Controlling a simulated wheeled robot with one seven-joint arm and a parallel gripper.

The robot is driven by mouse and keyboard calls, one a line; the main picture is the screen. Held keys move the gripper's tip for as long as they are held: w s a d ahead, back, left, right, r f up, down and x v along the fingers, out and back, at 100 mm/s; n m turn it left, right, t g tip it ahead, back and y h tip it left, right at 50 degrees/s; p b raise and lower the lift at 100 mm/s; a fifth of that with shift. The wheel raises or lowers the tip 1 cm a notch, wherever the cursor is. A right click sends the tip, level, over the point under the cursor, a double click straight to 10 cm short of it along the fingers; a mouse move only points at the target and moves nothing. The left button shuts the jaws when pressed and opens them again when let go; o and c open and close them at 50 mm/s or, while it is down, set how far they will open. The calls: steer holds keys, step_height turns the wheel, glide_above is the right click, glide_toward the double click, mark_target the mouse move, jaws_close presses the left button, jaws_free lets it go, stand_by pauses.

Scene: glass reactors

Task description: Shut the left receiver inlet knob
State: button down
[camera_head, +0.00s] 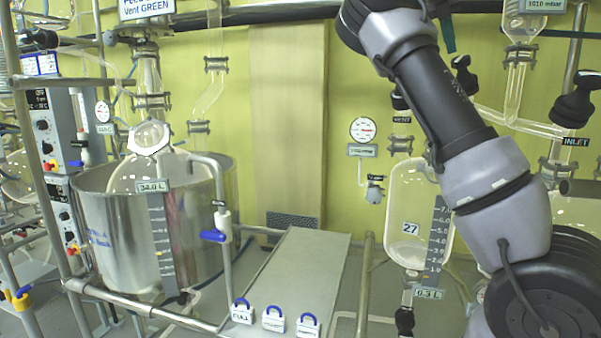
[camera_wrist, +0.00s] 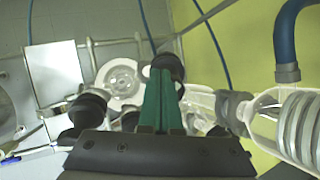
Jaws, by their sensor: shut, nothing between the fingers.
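My gripper (camera_head: 448,36) has green fingers, pressed together and empty, at the top of the head view beside a black knob (camera_head: 463,75). In the wrist view the green fingers (camera_wrist: 158,85) point at a black round knob (camera_wrist: 168,66) just past their tips; I cannot tell if they touch. The left receiver (camera_head: 408,212) is a clear glass vessel marked 27, below and left of the gripper. No inlet label shows at the knob near the gripper; my arm covers that area. Another black knob (camera_head: 575,102) with an INLET label (camera_head: 575,141) stands at the far right.
A VENT label (camera_head: 402,119) marks the fitting above the left receiver. A round gauge (camera_head: 363,129) hangs on the yellow wall. Glass pipes (camera_head: 530,122) run right of my arm. A steel vessel (camera_head: 118,240) stands at left, with a grey board (camera_head: 300,265) right of it.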

steer(key=shift+x, duration=0.85)
steer(key=shift+s+f, duration=0.1)
steer(key=shift+s, duration=0.15)
steer(key=shift+d, duration=0.2)
steer(key=shift+s+d+r, duration=0.2)
steer(key=shift+d+r, duration=0.05)
steer(key=shift+d, duration=0.15)
steer(key=shift+s+d+r, duration=0.1)
steer(key=shift+s+d, duration=0.25)
steer(key=shift+d, duration=0.1)
steer(key=shift+s+d, duration=0.15)
stand_by(0.5)
